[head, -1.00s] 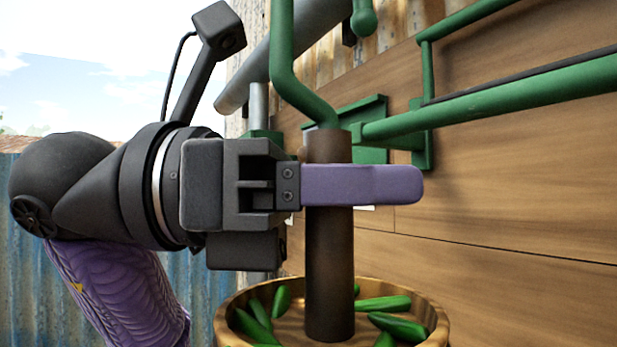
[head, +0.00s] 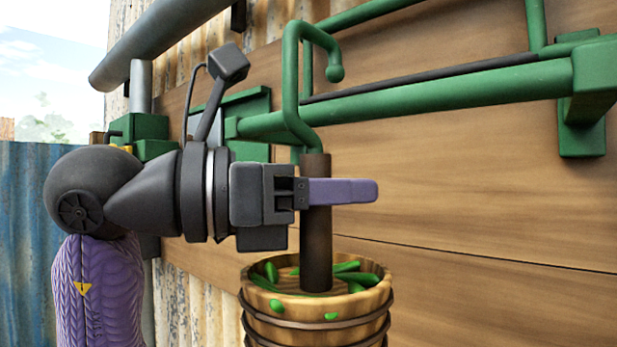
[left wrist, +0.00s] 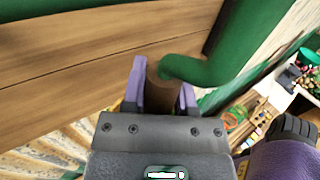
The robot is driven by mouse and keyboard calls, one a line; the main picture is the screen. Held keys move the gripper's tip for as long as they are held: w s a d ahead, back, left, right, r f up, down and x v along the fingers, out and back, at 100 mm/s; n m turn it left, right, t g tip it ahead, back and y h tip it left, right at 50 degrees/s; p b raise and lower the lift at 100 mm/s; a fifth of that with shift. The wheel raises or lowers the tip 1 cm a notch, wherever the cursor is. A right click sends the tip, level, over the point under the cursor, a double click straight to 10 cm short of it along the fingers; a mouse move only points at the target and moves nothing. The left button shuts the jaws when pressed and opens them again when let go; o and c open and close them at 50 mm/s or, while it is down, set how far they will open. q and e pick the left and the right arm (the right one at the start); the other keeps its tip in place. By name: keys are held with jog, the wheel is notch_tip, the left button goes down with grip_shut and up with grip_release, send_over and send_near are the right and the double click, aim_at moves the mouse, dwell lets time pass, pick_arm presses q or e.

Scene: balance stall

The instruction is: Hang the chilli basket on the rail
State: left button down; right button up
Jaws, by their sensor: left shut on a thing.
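The chilli basket (head: 318,312) is a wooden tub with dark hoops and green chillies inside. A brown upright post (head: 317,255) rises from it, topped by a bent green hook (head: 291,85) with a ball tip. My left gripper (head: 352,191) is shut around the post and holds the basket upright in front of the wall; the left wrist view shows the post (left wrist: 160,92) between the purple fingers. The green rail (head: 440,97) runs across behind the hook's stem. The ball tip appears above the rail; I cannot tell whether it is past it in depth. My right gripper is not in view.
The rail is fixed to a wooden plank wall (head: 480,200) by a green bracket (head: 582,95) at right. Another thin green bar runs above it. A grey pipe (head: 165,40) is at upper left. A blue corrugated fence (head: 28,240) stands at left.

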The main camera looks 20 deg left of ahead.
aim_at(360, 258)
pick_arm(q)
jog(key=w, duration=0.1)
jog(key=w+d+p, duration=0.1)
jog(key=shift+w+r, duration=0.1)
jog(key=shift+w, duration=0.3)
jog(key=shift+w+d+f+b, duration=0.1)
jog(key=shift+w+f+b, duration=0.05)
jog(key=shift+f+b, duration=0.3)
jog(key=shift+w+d+f+b, duration=0.1)
jog(key=shift+w+f+b, duration=0.05)
jog(key=shift+f+b, duration=0.25)
jog(key=shift+a+f+b, duration=0.1)
jog(key=shift+f+b, duration=0.5)
jog(key=shift+f, duration=0.2)
jog(key=shift+c, duration=1.6)
grip_release()
jog(key=shift+s, duration=0.1)
